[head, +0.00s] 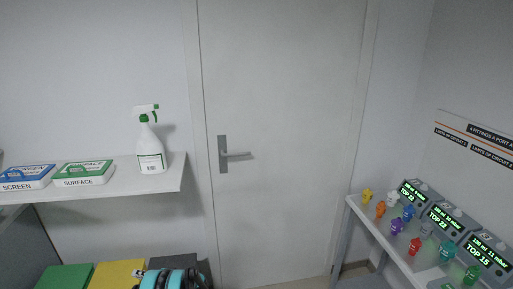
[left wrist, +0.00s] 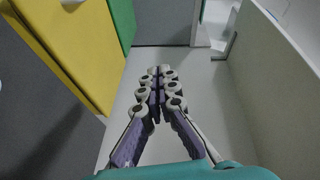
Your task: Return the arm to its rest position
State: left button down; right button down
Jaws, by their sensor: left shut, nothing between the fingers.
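My left gripper (left wrist: 160,80) shows in the left wrist view, its purple-grey fingers drawn together with nothing between them. It is beside a yellow panel (left wrist: 70,45) and a green panel (left wrist: 122,22), over a pale surface. In the head view, teal and black parts of my left arm (head: 172,280) show at the bottom edge, beside a yellow block (head: 118,270). Most of the arm is out of frame. My right gripper is in neither view.
A white shelf (head: 120,190) at left holds a spray bottle (head: 150,150) and two labelled cases, blue (head: 27,177) and green (head: 83,174). A closed door (head: 285,100) stands behind. At right, a bench (head: 385,235) holds coloured fittings and several display units (head: 448,218).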

pick_arm(q)
jog(key=s+d+r+t+h, duration=0.15)
jog(key=d+r+h, duration=0.3)
jog(key=r, duration=0.45)
jog(key=s+d+r+t+h, duration=0.1)
jog(key=s+d+r+h, duration=0.2)
jog(key=d+r, duration=0.4)
jog(key=s+d+r+t+h, duration=0.1)
jog(key=s+d+h, duration=0.3)
jog(key=s+d, duration=0.5)
jog(key=s+d+r+t+h, duration=0.1)
jog(key=s+d+r+h, duration=0.1)
jog(key=s+d+h, duration=0.3)
jog(key=s+d, duration=0.4)
jog(key=s, duration=0.5)
jog(key=shift+s+d+r, duration=0.2)
jog(key=shift+d+r, duration=0.05)
jog(key=shift+d, duration=0.1)
jog(key=shift+h, duration=0.25)
